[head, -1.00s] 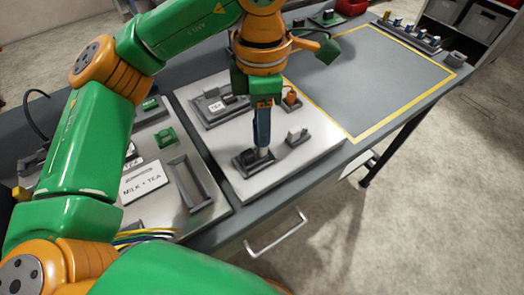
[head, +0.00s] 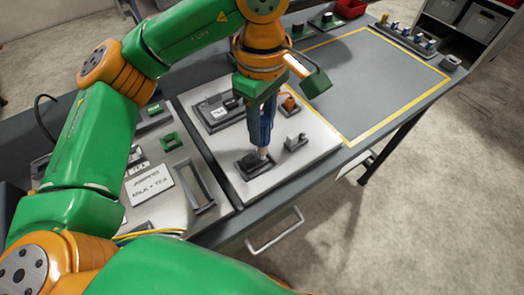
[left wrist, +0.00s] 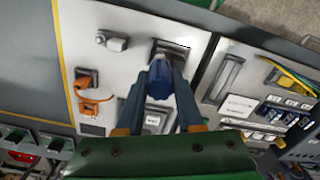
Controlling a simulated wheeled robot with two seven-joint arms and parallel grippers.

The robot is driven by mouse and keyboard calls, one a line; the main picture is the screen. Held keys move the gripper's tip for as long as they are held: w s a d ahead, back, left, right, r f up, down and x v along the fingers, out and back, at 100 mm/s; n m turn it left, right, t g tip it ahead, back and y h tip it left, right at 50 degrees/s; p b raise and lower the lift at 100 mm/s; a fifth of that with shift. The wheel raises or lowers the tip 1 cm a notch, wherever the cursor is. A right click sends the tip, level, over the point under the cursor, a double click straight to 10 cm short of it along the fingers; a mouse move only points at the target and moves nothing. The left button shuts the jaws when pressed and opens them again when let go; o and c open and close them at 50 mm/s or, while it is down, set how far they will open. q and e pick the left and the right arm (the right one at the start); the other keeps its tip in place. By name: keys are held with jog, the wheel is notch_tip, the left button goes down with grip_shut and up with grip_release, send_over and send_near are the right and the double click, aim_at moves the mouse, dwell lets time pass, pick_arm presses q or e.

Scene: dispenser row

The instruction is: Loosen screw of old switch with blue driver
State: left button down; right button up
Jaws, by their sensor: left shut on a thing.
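My left gripper (head: 262,118) is shut on the blue driver (head: 264,133) and holds it pointing down, nearly upright. The driver's lower end meets a dark switch unit (head: 246,167) at the front of the pale panel, apparently the old switch. In the left wrist view the driver's blue handle (left wrist: 160,80) sits between the two fingers, and the dark unit (left wrist: 184,49) lies behind it. The screw is hidden under the driver, so I cannot tell how it stands. My right gripper is not in view.
A small grey switch part (head: 297,141) and an orange connector (head: 289,103) stand close to the driver on the panel (head: 300,165). A labelled panel with a handle (head: 197,187) lies to the left. The yellow-bordered mat (head: 375,75) is clear.

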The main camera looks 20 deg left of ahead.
pick_arm(q)
jog(key=m, duration=0.2)
jog(key=shift+m, duration=0.4)
jog(key=m, duration=0.5)
jog(key=shift+p, duration=0.35)
jog(key=m, duration=0.6)
jog(key=shift+m, duration=0.3)
jog(key=shift+f+m, duration=0.25)
jog(key=shift+m, duration=1.25)
jog(key=shift+f, duration=0.1)
